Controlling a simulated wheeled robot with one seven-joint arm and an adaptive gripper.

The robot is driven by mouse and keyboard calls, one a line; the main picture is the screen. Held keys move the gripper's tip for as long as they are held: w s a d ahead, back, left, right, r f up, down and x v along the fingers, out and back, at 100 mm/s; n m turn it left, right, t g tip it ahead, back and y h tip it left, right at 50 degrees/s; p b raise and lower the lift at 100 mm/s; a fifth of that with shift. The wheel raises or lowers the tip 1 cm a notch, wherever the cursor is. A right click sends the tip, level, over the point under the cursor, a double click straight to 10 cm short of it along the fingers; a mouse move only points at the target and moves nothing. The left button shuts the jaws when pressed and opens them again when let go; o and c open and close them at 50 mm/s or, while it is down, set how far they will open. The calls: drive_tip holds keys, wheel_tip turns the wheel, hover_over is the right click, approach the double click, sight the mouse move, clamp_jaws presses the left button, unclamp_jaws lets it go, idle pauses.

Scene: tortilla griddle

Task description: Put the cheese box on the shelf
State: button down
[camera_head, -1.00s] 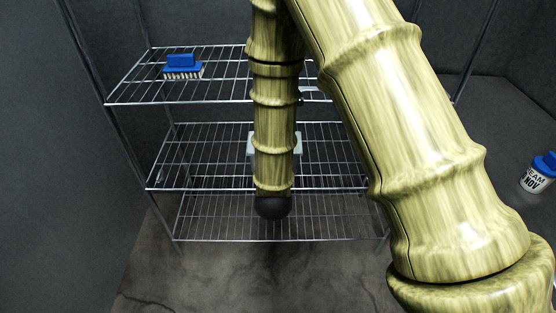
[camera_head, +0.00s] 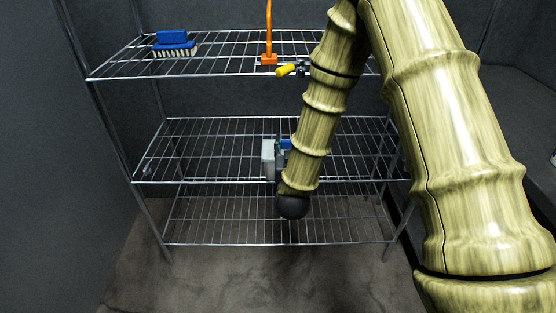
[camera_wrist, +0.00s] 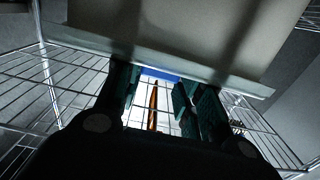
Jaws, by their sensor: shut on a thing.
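The cheese box appears as a pale grey box (camera_head: 268,160), its edge showing at the left of my arm's end, in front of the middle shelf (camera_head: 205,150). A small blue patch shows just right of it. In the wrist view the pale box (camera_wrist: 190,30) fills the top, close beyond the fingers. My gripper (camera_wrist: 158,88) is shut on the box. Its dark fingers stand against the box's lower edge, where a blue strip shows. In the head view the gripper is mostly hidden behind my arm. I cannot tell whether the box touches the shelf.
The wire rack has a top shelf (camera_head: 225,66) with a blue brush (camera_head: 175,43), an orange upright tool (camera_head: 268,50) and a yellow-handled item (camera_head: 286,70). The lower shelf (camera_head: 220,225) looks empty. The left of the middle shelf is clear.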

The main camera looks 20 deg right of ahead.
drive_tip(key=shift+w+d+f+b, duration=0.15)
drive_tip(key=shift+d+f+b, duration=0.15)
drive_tip(key=shift+f, duration=0.25)
drive_tip(key=shift+w, duration=0.2)
drive_tip(key=w+d+f, duration=0.2)
drive_tip(key=w, duration=0.5)
drive_tip(key=w+d+f+b, duration=0.1)
drive_tip(key=w+d+f, duration=0.1)
drive_tip(key=w, duration=0.6)
drive_tip(key=shift+f, duration=0.45)
drive_tip(key=shift+d, duration=0.1)
drive_tip(key=shift+f, duration=0.15)
drive_tip(key=c, duration=0.9)
unclamp_jaws()
